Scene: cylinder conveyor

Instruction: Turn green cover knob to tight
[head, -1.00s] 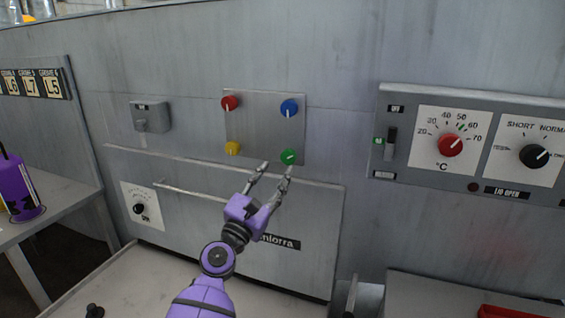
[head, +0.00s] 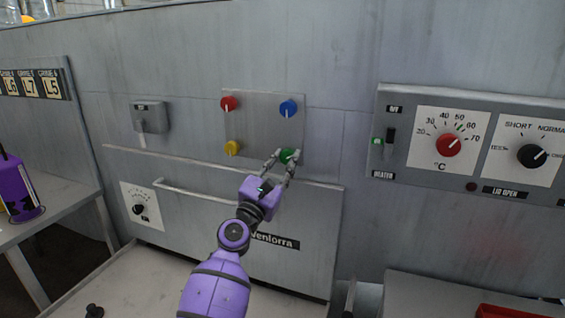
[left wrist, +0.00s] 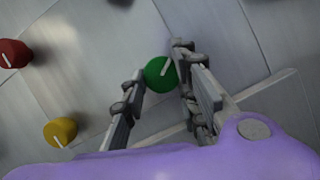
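The green knob (head: 288,157) is at the lower right of a square metal plate (head: 262,122) on the machine front. My left gripper (head: 285,154) reaches up to it, with one finger on each side. In the left wrist view, the green knob (left wrist: 160,73) sits between the fingertips of my left gripper (left wrist: 160,66). A small gap shows on its left; the right finger is close, and contact there is unclear. The knob's white pointer slants to the upper right in that view. My right gripper is not in view.
Red (head: 228,103), blue (head: 289,108) and yellow (head: 232,148) knobs share the plate. A handle bar (head: 190,190) crosses the panel below. A control panel (head: 470,145) with dials is on the right. A purple object (head: 18,190) stands on the left table.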

